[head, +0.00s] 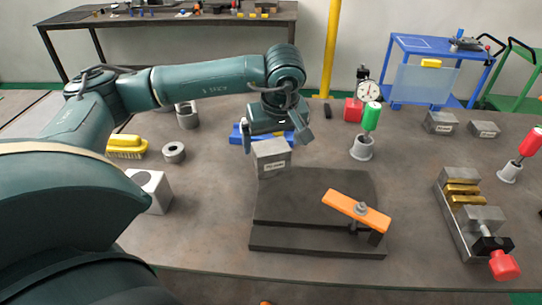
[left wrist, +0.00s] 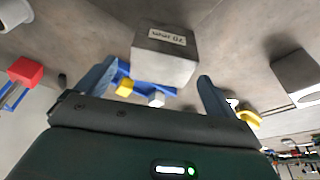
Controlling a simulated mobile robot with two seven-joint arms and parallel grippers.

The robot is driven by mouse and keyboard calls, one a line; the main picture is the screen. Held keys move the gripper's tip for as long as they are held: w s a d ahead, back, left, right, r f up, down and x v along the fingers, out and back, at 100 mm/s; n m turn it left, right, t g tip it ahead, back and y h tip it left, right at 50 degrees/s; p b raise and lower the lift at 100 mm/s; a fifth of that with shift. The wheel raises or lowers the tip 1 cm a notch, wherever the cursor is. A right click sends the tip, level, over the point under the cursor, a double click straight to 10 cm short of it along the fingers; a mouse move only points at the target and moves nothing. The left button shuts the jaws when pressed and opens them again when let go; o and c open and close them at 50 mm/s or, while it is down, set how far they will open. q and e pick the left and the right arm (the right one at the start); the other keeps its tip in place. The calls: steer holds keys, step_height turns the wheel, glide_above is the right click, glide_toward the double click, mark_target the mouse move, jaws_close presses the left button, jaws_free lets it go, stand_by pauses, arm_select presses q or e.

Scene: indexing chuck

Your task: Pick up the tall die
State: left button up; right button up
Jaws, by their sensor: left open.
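A grey metal block with a pale label (head: 272,160), which looks like the tall die, stands on the table behind the dark plate. It also shows in the left wrist view (left wrist: 163,62), upper middle, between the lines of the two fingers. My left gripper (head: 276,140) is open, just above and behind the block in the head view. In the left wrist view its fingers (left wrist: 155,80) are spread on either side of the block's near end. I cannot tell whether they touch it. My right gripper is not in view.
A dark plate with an orange clamp bar (head: 357,210) lies in front. Two labelled grey blocks (head: 440,122) (head: 484,129) sit back right.

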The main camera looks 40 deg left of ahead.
mark_target(271, 146)
arm_select(q)
steer(key=shift+o, duration=0.2)
steer(key=p+x, duration=0.1)
steer(key=x, duration=0.4)
steer(key=shift+s+a, duration=0.1)
steer(key=shift+c, duration=0.2)
steer(key=c, duration=1.8)
steer(key=shift+r, duration=0.15)
steer(key=shift+c, duration=0.4)
